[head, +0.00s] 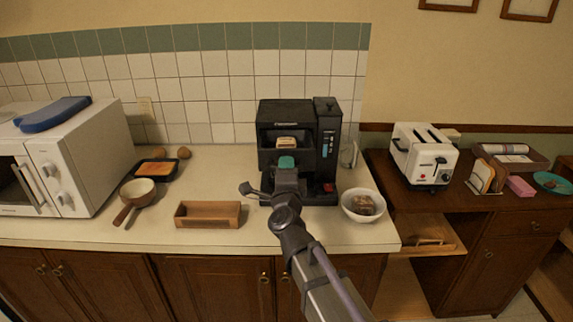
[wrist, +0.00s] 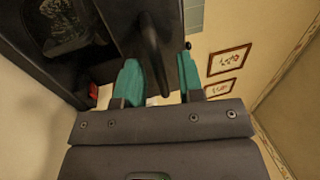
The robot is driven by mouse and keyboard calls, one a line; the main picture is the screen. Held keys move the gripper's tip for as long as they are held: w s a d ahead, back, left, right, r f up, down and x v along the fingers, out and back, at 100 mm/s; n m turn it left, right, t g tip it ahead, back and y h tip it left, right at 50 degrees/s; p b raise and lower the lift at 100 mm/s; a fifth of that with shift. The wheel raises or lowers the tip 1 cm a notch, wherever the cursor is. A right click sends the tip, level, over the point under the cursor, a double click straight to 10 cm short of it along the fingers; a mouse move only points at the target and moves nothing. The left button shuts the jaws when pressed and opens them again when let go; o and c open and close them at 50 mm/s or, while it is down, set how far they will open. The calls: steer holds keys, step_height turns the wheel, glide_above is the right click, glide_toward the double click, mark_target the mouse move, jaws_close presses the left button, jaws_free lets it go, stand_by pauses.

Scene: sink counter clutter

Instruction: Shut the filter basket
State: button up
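The black coffee maker (head: 326,150) stands on the counter against the tiled wall. Its filter basket (head: 268,157) appears as a dark part in the upper front, below a small pale label; my gripper covers much of it, and I cannot tell how far it stands out. My gripper (head: 287,162) is in front of the machine. In the wrist view its teal fingers (wrist: 158,75) are apart. A dark handle-like bar (wrist: 151,45) shows between and beyond them, with a gap to the right finger. I cannot tell whether it touches the left finger.
A white bowl (head: 350,212) with brown contents stands right of the machine. A microwave (head: 88,160) is far left; a toaster (head: 425,165) stands on the right cabinet.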

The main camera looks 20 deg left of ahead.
steer(key=shift+w+a+r, duration=0.1)
steer(key=shift+w+a, duration=0.05)
steer(key=shift+w, duration=0.25)
steer(key=shift+c, duration=0.5)
jaws_close()
